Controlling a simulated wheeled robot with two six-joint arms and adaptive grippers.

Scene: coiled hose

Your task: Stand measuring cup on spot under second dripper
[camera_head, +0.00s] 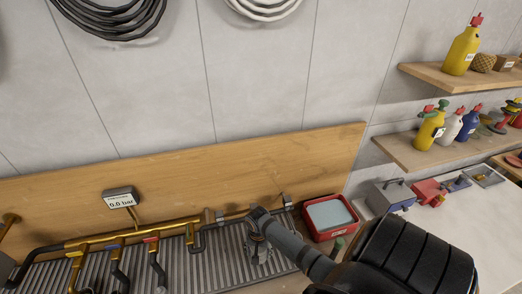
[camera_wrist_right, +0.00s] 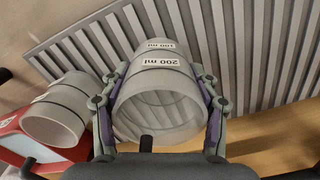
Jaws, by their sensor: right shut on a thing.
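My right gripper (camera_head: 257,248) hangs over the right part of the ribbed grey drain tray (camera_head: 217,268). In the right wrist view its fingers (camera_wrist_right: 163,68) are shut on the sides of a translucent measuring cup (camera_wrist_right: 158,92). The cup has dark bands and labels reading 100 ml and 200 ml. Its open mouth faces the wrist camera, and ribs show behind it. Whether its base touches the tray is unclear. Several drippers with coloured taps (camera_head: 152,242) hang from a brass pipe (camera_head: 130,232), left of my right gripper. My left gripper is out of view.
The red tray (camera_head: 345,232) also shows right of my gripper. A 0.0 bar gauge (camera_head: 120,198) stands above the pipe. Bottles (camera_head: 430,128) stand on shelves.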

